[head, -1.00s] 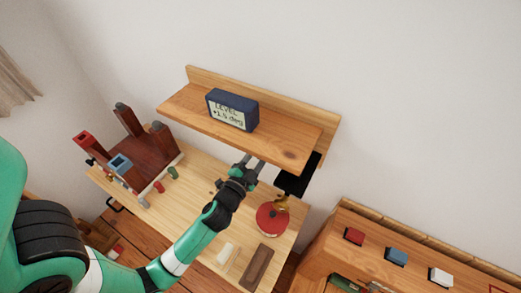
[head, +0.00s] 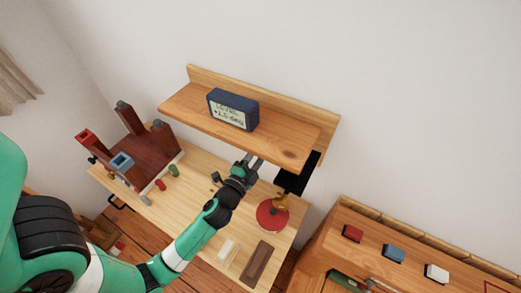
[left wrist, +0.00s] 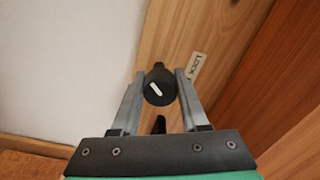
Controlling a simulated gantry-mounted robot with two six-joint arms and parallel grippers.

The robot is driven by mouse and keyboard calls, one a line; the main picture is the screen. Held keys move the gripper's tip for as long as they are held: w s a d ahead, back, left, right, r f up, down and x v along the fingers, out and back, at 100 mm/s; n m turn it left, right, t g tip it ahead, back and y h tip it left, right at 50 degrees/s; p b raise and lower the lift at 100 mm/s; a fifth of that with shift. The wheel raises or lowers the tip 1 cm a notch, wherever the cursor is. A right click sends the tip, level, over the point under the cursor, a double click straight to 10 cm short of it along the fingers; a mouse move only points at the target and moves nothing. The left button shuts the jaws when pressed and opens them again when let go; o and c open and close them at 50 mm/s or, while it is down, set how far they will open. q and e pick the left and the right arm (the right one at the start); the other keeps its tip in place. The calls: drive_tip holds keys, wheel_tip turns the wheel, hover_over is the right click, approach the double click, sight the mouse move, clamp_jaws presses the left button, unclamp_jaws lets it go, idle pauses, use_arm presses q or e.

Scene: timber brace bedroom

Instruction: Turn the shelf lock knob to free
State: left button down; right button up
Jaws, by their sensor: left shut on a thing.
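The black round lock knob (left wrist: 158,86) shows in the left wrist view between my gripper's two fingers, with a short white pointer mark running aslant on its face. A pale tag reading "LOCK" (left wrist: 197,66) is on the wood just right of it. My left gripper (left wrist: 160,84) is shut on the knob. In the head view my left gripper (head: 251,163) reaches under the front edge of the wooden wall shelf (head: 275,140); the knob is hidden there. My right gripper is in neither view.
A blue level display (head: 233,109) stands on the shelf. A black bracket (head: 300,177) is under its right end. Below, the wooden bench (head: 205,190) holds a red disc (head: 272,215), a dark brown block (head: 258,266) and an upturned brown stool (head: 146,153).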

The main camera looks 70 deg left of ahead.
use_arm(q)
drive_tip(key=shift+c, duration=2.1)
unclamp_jaws()
drive_tip(key=b+v, duration=0.5)
drive_tip(key=v, duration=0.6)
drive_tip(key=shift+s, duration=0.35)
drive_tip(key=shift+d, duration=0.1)
